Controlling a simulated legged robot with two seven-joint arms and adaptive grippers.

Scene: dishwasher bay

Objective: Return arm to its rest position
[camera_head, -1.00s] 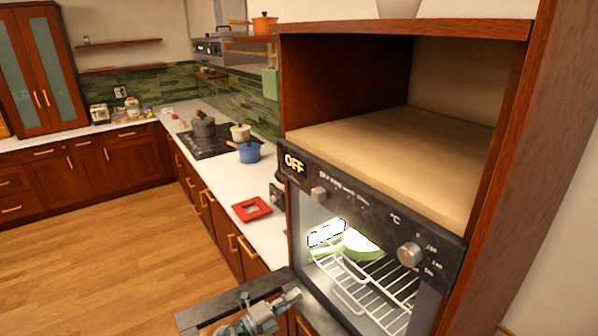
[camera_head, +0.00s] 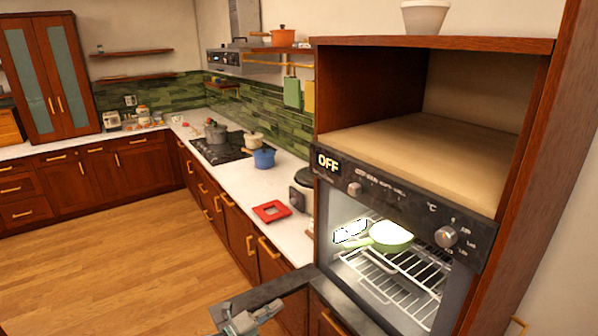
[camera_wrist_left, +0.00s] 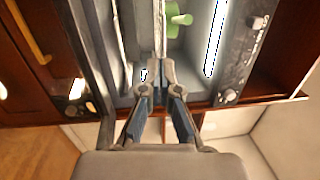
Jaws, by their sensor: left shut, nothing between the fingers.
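My left gripper (camera_head: 250,318) shows at the bottom edge of the head view, partly cut off, by the open oven door (camera_head: 262,297). In the left wrist view my left gripper (camera_wrist_left: 158,68) is shut and empty, with its fingertips together in front of the oven opening. The lit oven (camera_head: 395,265) holds a green pan (camera_head: 392,237) on its wire rack. A green piece, likely the pan's handle (camera_wrist_left: 178,19), shows at the top of the wrist view. My right gripper is in neither view.
The tall oven cabinet (camera_head: 560,180) fills the right side, with an empty shelf (camera_head: 430,150) above the oven. The counter (camera_head: 235,180) holds a red square item (camera_head: 271,211), a blue pot (camera_head: 264,158) and other pots. The wooden floor (camera_head: 130,250) at left is clear.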

